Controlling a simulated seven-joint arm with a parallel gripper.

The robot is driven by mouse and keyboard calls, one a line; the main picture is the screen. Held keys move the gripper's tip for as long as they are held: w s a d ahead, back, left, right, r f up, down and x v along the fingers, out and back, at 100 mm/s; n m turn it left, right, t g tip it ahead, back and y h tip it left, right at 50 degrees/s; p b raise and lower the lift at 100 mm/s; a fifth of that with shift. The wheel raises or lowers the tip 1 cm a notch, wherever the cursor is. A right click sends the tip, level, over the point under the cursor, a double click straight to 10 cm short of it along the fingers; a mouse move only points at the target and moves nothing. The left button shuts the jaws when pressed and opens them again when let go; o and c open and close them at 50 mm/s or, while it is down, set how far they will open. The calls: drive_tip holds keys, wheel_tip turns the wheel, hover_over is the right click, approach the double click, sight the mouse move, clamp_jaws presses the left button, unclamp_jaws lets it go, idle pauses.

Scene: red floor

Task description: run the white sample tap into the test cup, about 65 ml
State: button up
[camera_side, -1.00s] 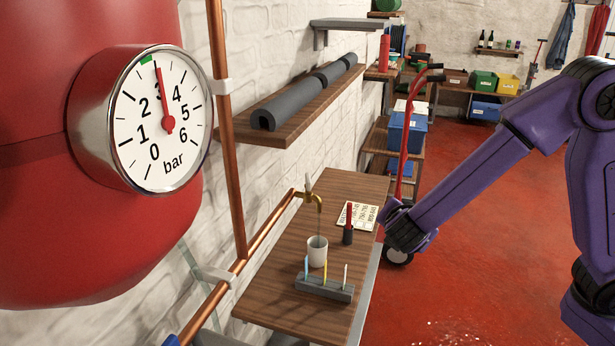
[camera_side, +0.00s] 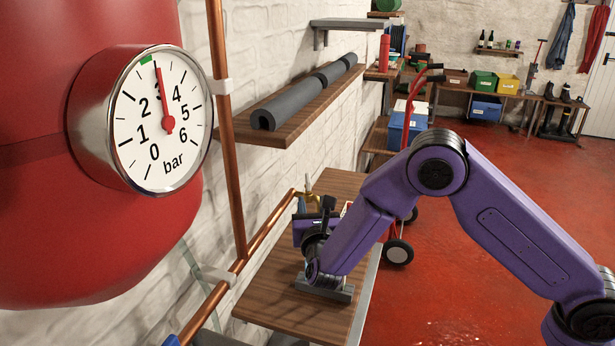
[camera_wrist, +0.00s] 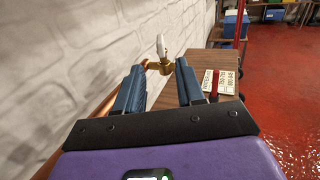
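The brass tap (camera_wrist: 153,65) sticks out from the copper pipe by the wall, with its white lever (camera_wrist: 160,45) standing up. In the side view the lever (camera_side: 308,183) shows just above my gripper (camera_side: 314,204). In the wrist view my gripper (camera_wrist: 160,68) is open. Its two blue fingers are spread to the left and right of the tap, with the lever between and beyond their tips; I see no contact. The test cup is hidden behind my arm and gripper, and so is the space under the spout.
A grey rack (camera_side: 325,288) stands on the wooden bench (camera_side: 285,300), partly covered by my wrist. A printed card (camera_wrist: 221,82) and a red-topped item (camera_wrist: 213,84) lie beyond the right finger. A large gauge (camera_side: 150,120) reads about 3 bar. A shelf (camera_side: 300,107) hangs above.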

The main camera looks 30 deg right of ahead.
sight(307, 174)
drive_tip(key=x, duration=1.3)
drive_tip(key=shift+w+d, duration=0.2)
drive_tip(key=shift+w, duration=0.2)
clamp_jaws()
